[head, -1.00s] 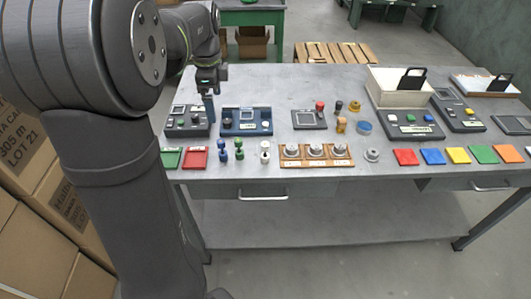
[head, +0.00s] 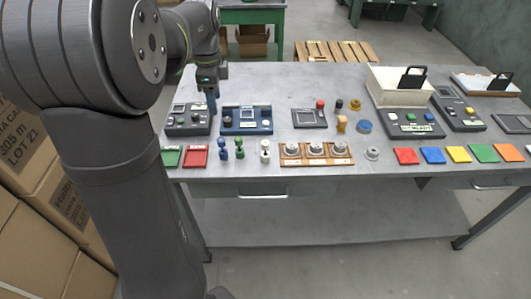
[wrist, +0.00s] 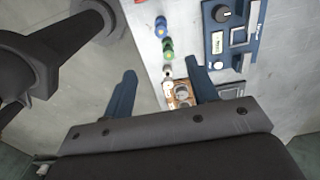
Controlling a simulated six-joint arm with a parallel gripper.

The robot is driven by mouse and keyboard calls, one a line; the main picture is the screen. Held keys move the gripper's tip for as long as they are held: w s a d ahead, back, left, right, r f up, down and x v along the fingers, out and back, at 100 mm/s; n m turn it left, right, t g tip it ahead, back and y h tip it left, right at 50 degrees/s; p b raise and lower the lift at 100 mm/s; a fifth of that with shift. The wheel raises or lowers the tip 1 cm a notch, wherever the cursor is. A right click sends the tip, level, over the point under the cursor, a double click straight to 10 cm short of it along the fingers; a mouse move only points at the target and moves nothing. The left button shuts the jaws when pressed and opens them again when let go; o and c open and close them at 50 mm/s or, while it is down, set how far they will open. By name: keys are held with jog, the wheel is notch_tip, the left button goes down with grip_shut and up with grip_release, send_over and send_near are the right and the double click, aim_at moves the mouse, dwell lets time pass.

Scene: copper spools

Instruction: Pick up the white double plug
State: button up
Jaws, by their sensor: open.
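The white double plug (head: 265,152) stands upright near the front edge of the grey table, between the green double plug (head: 239,148) and the wooden holder (head: 290,162). In the wrist view the white double plug (wrist: 168,86) shows small, below the green plug (wrist: 166,50) in the picture, in the space between the two blue fingers. My gripper (head: 211,101) is in the air above the left part of the table, behind and left of the plug. Its fingers (wrist: 160,68) are spread apart with nothing gripped.
A blue double plug (head: 223,149) stands left of the green one. The holder carries several grey knobs. A blue control box (head: 246,120) and a dark one (head: 187,120) lie behind. Red (head: 195,158) and green (head: 170,159) squares lie at the front left.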

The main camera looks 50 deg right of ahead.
jog(key=n+h, duration=0.4)
jog(key=n, duration=0.3)
send_near(264, 143)
notch_tip(264, 143, up, 4)
jog(key=w+a, duration=0.1)
jog(key=a, duration=0.1)
jog(key=shift+n+h, duration=0.3)
jog(key=shift+n, duration=0.1)
jog(key=x, duration=1.1)
jog(key=s+x, duration=0.1)
jog(key=x, duration=0.5)
jog(key=shift+s+f, duration=0.1)
jog(key=shift+f, duration=0.1)
grip_shut()
jog(key=shift+r, duration=0.1)
